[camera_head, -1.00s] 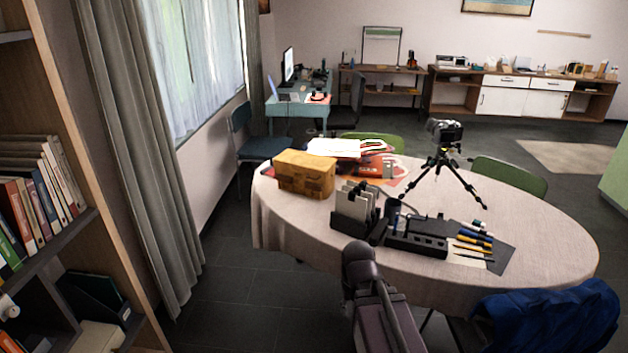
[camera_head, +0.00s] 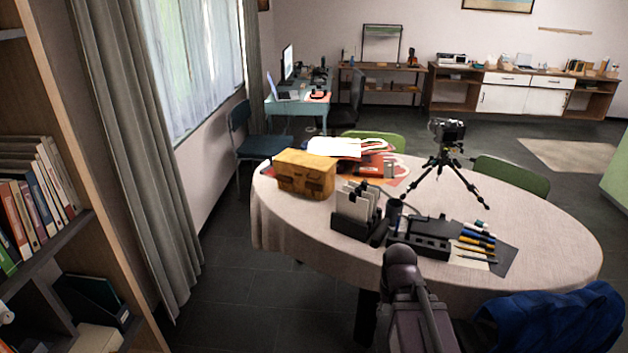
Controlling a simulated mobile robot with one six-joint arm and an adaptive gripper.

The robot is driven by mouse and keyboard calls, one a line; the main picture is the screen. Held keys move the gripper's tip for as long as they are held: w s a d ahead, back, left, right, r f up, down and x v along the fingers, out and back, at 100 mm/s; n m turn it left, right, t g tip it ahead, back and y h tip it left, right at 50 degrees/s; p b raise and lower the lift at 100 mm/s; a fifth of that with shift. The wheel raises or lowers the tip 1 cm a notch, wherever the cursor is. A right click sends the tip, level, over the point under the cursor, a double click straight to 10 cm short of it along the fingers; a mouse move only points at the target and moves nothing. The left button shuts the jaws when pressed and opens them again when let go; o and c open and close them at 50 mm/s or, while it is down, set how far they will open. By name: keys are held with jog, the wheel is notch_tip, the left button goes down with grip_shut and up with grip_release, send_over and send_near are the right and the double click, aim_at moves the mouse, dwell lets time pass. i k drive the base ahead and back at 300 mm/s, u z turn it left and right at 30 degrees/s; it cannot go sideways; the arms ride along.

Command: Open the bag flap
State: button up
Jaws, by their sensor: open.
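A yellow-brown bag (camera_head: 305,173) stands on the left part of the oval table (camera_head: 545,230), which has a pale cloth. Its top looks flat and closed; the flap's edge is too small to make out clearly. My arm rises from the bottom of the view, in front of the table's near edge and to the right of the bag. My gripper cannot be made out in this view. No part of my arm is seen touching the bag.
Papers and a red item (camera_head: 370,168) lie behind the bag. A black holder with cards (camera_head: 357,208), a black organizer (camera_head: 420,236) and several pens (camera_head: 477,240) lie nearer. A camera tripod (camera_head: 443,165) stands to the right. Blue cloth (camera_head: 560,318) is at bottom right.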

aim_at(311, 167)
jog(key=u, duration=0.05)
jog(key=i, duration=1)
jog(key=z, duration=0.05)
